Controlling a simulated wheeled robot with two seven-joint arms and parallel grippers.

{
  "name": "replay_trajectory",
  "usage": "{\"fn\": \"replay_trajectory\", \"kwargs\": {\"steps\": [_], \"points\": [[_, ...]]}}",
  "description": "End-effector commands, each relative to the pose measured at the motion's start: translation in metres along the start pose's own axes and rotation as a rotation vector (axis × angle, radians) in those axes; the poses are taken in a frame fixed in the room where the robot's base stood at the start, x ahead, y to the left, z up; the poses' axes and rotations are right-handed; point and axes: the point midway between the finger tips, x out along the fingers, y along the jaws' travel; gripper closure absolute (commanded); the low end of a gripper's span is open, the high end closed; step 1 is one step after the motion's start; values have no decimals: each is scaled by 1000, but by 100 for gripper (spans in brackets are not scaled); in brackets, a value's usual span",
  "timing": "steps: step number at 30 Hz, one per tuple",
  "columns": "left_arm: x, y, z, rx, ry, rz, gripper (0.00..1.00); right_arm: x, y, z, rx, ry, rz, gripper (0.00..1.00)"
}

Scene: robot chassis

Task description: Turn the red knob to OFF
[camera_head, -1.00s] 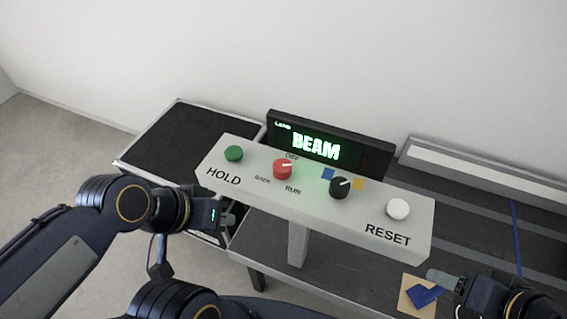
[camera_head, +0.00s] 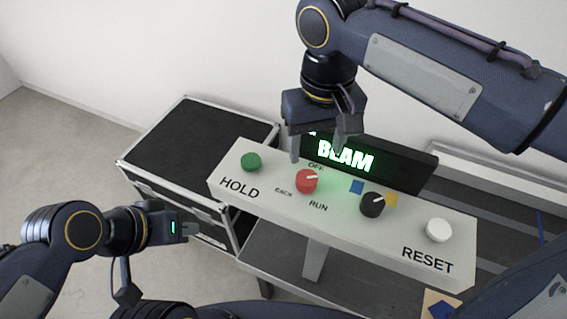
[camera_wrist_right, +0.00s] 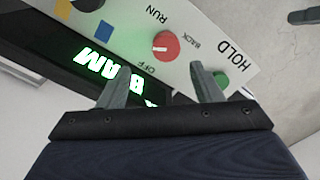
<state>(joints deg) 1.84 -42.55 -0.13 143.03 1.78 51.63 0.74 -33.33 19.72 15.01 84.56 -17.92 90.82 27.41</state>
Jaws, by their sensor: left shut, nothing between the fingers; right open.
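The red knob (camera_head: 307,181) is on the white panel (camera_head: 330,222), between the labels OFF above it, BACK at its lower left and RUN below. Its white pointer line points right, at neither OFF nor RUN. The right wrist view also shows the red knob (camera_wrist_right: 168,46), just beyond the fingertips. My right gripper (camera_head: 318,150) is open above the knob, its fingers spread and empty; it also shows in the right wrist view (camera_wrist_right: 157,75). The fingers look apart from the knob. My left gripper (camera_head: 190,229) is shut and empty, left of the panel.
The panel also has a green HOLD button (camera_head: 251,162), a black knob (camera_head: 372,204) and a white RESET button (camera_head: 440,230). A display (camera_head: 395,167) reading BEAM stands behind, partly hidden by my right gripper. A black-topped case (camera_head: 195,145) is at the left.

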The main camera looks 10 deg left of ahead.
Motion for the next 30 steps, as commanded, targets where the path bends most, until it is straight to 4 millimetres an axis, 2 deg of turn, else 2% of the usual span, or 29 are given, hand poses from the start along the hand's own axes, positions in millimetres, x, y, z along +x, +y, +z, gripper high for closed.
{"fn": "replay_trajectory", "kwargs": {"steps": [1, 5, 18, 22, 29, 30], "points": [[1, 0, 0, 0, 0, 0, 100, 1, -6, -3, -8, -6, 7, 41], [1, 0, 1, 0, 0, 0, 100, 8, -10, -5, -11, -14, 15, 41], [2, -1, 1, 0, 0, 0, 100, 71, -8, -4, -9, -13, 14, 41], [2, -1, 1, 0, 0, 0, 100, 78, -8, -4, -10, -12, 13, 41], [2, -1, 1, 0, 0, 0, 100, 79, -8, -4, -10, -11, 12, 41], [2, -1, 1, 0, 0, 0, 100, 79, -8, -4, -10, -11, 12, 43]]}}
